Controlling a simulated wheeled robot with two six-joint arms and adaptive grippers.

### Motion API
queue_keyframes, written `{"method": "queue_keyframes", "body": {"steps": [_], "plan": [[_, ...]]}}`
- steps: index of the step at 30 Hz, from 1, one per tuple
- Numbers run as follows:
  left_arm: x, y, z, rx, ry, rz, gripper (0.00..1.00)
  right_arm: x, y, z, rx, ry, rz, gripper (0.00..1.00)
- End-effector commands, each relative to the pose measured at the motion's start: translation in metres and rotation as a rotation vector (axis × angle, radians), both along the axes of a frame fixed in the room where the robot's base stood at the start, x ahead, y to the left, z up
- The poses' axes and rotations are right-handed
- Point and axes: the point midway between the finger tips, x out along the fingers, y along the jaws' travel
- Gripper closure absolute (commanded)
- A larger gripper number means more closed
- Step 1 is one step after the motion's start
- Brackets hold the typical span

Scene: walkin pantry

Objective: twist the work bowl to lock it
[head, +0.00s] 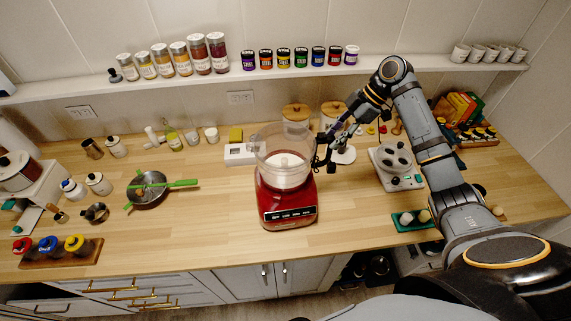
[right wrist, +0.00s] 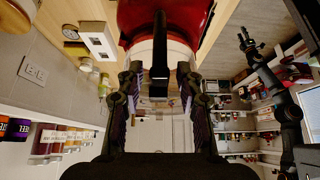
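The clear work bowl (head: 267,150) sits on the red food processor base (head: 287,210) in the middle of the counter, with a white piece inside. In the right wrist view the red base (right wrist: 185,15) is at the top, with the pale bowl (right wrist: 178,52) below it. The bowl's black handle (right wrist: 159,60) stands between the fingers of my right gripper (right wrist: 158,88). The fingers are apart, with a gap on each side of the handle. In the head view my right gripper (head: 326,152) is at the bowl's right side. My left gripper (right wrist: 249,43) shows small in the right wrist view.
Canisters with wooden lids (head: 296,112) stand behind the bowl, and a white box (head: 238,154) is at its left. A grey appliance (head: 394,165) stands to the right. A pan with green handles (head: 150,188) is on the left. The counter in front of the pan is clear.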

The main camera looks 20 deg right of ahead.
Motion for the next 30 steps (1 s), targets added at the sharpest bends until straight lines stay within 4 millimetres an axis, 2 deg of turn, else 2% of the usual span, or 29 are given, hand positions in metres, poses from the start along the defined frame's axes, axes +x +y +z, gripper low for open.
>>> {"method": "queue_keyframes", "body": {"steps": [10,18,30], "plan": [[0.000,0.000,0.003,0.000,0.000,0.000,0.57,-0.001,-0.001,0.003,-0.001,-0.001,-0.001,0.55],[0.000,0.000,0.023,0.000,0.000,0.000,0.57,-0.010,-0.010,0.026,-0.002,0.000,-0.001,0.55],[0.000,0.000,0.018,0.000,0.000,0.000,0.57,-0.024,-0.024,0.054,-0.003,-0.002,-0.002,0.55]]}}
